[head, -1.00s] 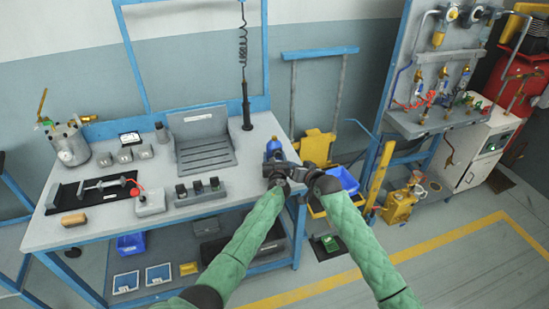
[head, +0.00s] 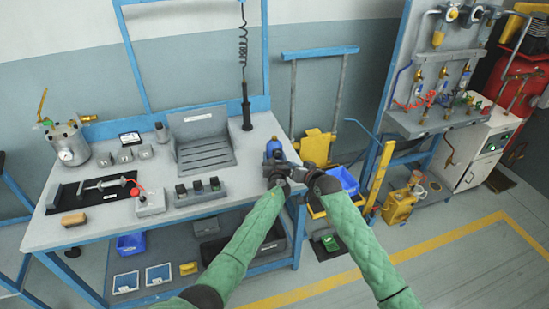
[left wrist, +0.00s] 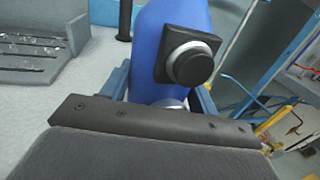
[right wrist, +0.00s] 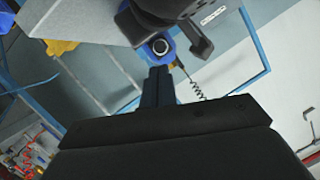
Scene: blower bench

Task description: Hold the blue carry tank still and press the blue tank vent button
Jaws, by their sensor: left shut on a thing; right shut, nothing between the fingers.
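The blue carry tank (head: 273,147) is at the right end of the bench. In the left wrist view the tank (left wrist: 150,40) fills the top middle, with a round black vent button (left wrist: 190,66) on a square dark housing on its side. My left gripper (left wrist: 165,98) is shut on the tank, a finger on each side of its lower part. My right gripper (right wrist: 160,72) is shut and empty, its fingertips close to the tank (right wrist: 157,50). I cannot tell whether they touch it. The button is not clear in the head and right wrist views.
The bench (head: 110,222) holds a pressure pot (head: 68,144), a grey sloped stand (head: 203,140) and a row of dark-topped blocks (head: 199,189), all left of the tank. A blue bin (head: 346,180) and yellow cart lie to the right.

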